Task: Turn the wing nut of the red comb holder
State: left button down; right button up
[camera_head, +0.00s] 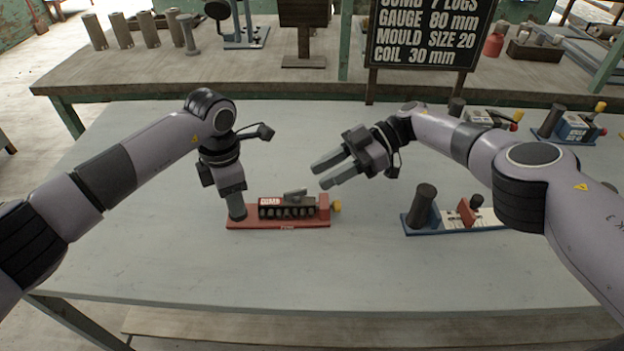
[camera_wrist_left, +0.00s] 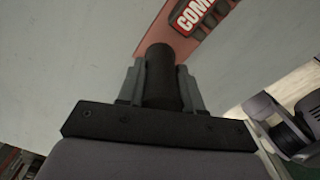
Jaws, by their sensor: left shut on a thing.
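The red comb holder (camera_head: 275,224) lies on the grey table, with a black toothed block (camera_head: 288,212) and a "COMB" label. A grey winged piece (camera_head: 295,194), which looks like the wing nut, sits on top of it. A yellow knob (camera_head: 336,206) is at its right end. My left gripper (camera_head: 235,196) points down and is shut on the dark upright handle (camera_head: 237,212) at the holder's left end. The left wrist view shows the handle (camera_wrist_left: 161,80) between its fingers. My right gripper (camera_head: 321,175) is open and empty, above and right of the winged piece, its fingers pointing left.
A blue holder (camera_head: 445,231) with a dark post stands to the right under my right arm. More holders (camera_head: 570,128) stand at the back right. A black sign (camera_head: 425,38) stands on the workbench behind. The table front is clear.

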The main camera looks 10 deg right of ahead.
jog(key=shift+w+d+r, duration=0.1)
jog(key=shift+d+r, duration=0.1)
jog(key=shift+d, duration=0.25)
jog(key=o, duration=0.5)
jog(key=shift+o, duration=1.4)
jog(key=shift+a, duration=0.2)
notch_tip(320, 180, up, 10)
jog(key=n+t+h, duration=0.3)
jog(key=n+h, duration=1)
jog(key=n, duration=0.5)
send_over(295, 190)
jog(key=shift+t, duration=0.3)
notch_tip(295, 190, down, 12)
jog(key=shift+r, duration=0.1)
